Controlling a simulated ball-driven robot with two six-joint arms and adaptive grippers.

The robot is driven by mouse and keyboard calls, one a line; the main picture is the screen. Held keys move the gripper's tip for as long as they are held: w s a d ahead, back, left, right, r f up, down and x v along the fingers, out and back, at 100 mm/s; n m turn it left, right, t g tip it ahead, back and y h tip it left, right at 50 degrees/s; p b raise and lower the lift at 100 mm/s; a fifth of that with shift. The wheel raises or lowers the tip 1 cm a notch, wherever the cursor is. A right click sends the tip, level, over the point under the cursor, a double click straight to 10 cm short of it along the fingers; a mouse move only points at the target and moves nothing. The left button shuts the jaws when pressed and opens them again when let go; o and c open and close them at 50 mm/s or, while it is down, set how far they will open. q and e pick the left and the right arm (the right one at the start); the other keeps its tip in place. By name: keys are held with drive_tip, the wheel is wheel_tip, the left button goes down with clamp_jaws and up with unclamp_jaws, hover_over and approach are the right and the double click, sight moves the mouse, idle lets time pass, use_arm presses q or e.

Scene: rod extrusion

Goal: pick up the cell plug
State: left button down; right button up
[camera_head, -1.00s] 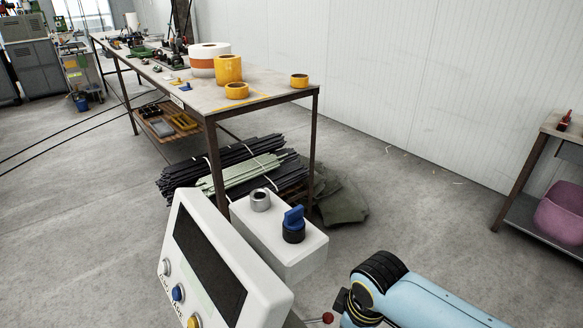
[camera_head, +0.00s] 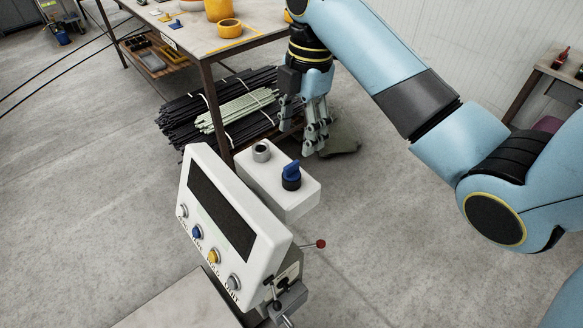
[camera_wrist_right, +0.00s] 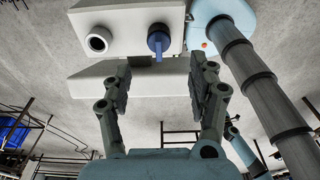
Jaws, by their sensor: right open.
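The cell plug is most likely the blue knob-like plug (camera_head: 292,170) with a black collar, upright on top of the white box (camera_head: 262,190) behind the control panel. It also shows in the right wrist view (camera_wrist_right: 158,40), ahead of the fingertips. My right gripper (camera_head: 309,130) points down behind the box, apart from the plug. In the right wrist view its two fingers (camera_wrist_right: 160,84) are spread with nothing between them. My left gripper is not in view.
A grey ring socket (camera_head: 261,152) sits on the box left of the plug. The white control panel (camera_head: 225,218) with buttons stands in front, and a red-tipped lever (camera_head: 320,243) sticks out right. Behind are a workbench (camera_head: 200,40) and bundled rods (camera_head: 225,110).

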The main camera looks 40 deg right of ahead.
sight(291, 164)
drive_tip(key=f, duration=0.3)
drive_tip(key=shift+a+f, duration=0.15)
drive_tip(key=shift+a, duration=0.1)
drive_tip(key=f+p, duration=0.1)
drive_tip(key=f, duration=0.1)
drive_tip(key=a+f, duration=0.1)
drive_tip(key=f, duration=0.1)
drive_tip(key=shift+a+f+p, duration=0.1)
drive_tip(key=shift+f+p, duration=0.05)
drive_tip(key=shift+p, duration=0.2)
drive_tip(key=shift+f, duration=0.4)
drive_tip(key=shift+c, duration=0.2)
drive_tip(key=c, duration=1)
drive_tip(key=shift+c, duration=0.2)
drive_tip(key=shift+r, duration=0.15)
